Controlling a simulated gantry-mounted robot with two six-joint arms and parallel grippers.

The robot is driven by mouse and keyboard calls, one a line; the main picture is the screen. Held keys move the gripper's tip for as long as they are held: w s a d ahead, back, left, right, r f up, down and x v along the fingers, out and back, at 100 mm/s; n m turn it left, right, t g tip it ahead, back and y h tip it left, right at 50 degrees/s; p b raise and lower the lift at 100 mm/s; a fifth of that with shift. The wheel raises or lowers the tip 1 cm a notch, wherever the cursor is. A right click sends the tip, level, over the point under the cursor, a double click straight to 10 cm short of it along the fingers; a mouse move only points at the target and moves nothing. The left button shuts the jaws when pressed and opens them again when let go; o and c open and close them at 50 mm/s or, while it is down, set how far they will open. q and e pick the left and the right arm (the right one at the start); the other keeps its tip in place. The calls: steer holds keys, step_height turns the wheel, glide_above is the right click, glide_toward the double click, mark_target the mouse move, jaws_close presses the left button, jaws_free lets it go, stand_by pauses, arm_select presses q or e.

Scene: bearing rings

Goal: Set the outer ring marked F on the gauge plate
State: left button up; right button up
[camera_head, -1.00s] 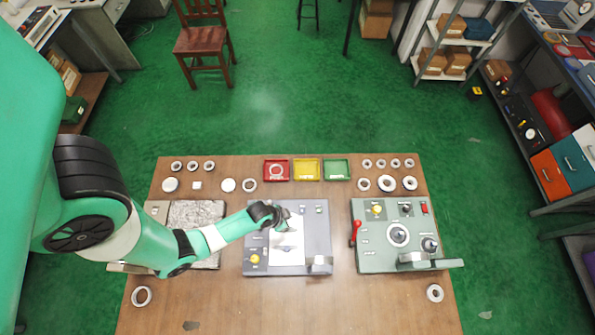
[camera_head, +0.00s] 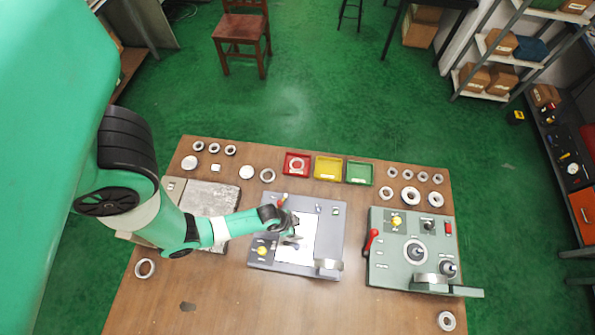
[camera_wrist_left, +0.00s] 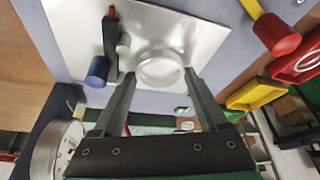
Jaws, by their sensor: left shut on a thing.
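In the left wrist view a pale metal ring (camera_wrist_left: 160,68) sits between the fingertips of my left gripper (camera_wrist_left: 160,76), which is shut on it. The ring is at the bright gauge plate (camera_wrist_left: 205,22); I cannot tell whether it touches the plate. No letter F is readable on it. In the head view my left gripper (camera_head: 291,241) is over the gauge plate (camera_head: 299,259) of the grey gauge unit (camera_head: 330,222), and hides most of the ring. My right gripper is not in view.
Beside the ring stands a dark arm with a blue knob (camera_wrist_left: 97,71). A red knob (camera_wrist_left: 275,35) is at the plate's far side. Red (camera_head: 297,174), yellow (camera_head: 327,178) and green (camera_head: 358,182) trays lie behind. A green-grey unit (camera_head: 383,270) stands right. Several loose rings lie around.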

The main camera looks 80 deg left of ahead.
arm_select(q)
steer(key=shift+f, duration=0.1)
stand_by(0.3)
steer(key=shift+f, duration=0.15)
steer(key=o, duration=1.3)
steer(key=shift+o, duration=0.2)
steer(key=p+v, duration=0.4)
steer(key=v, duration=0.7)
steer(key=shift+r, duration=0.35)
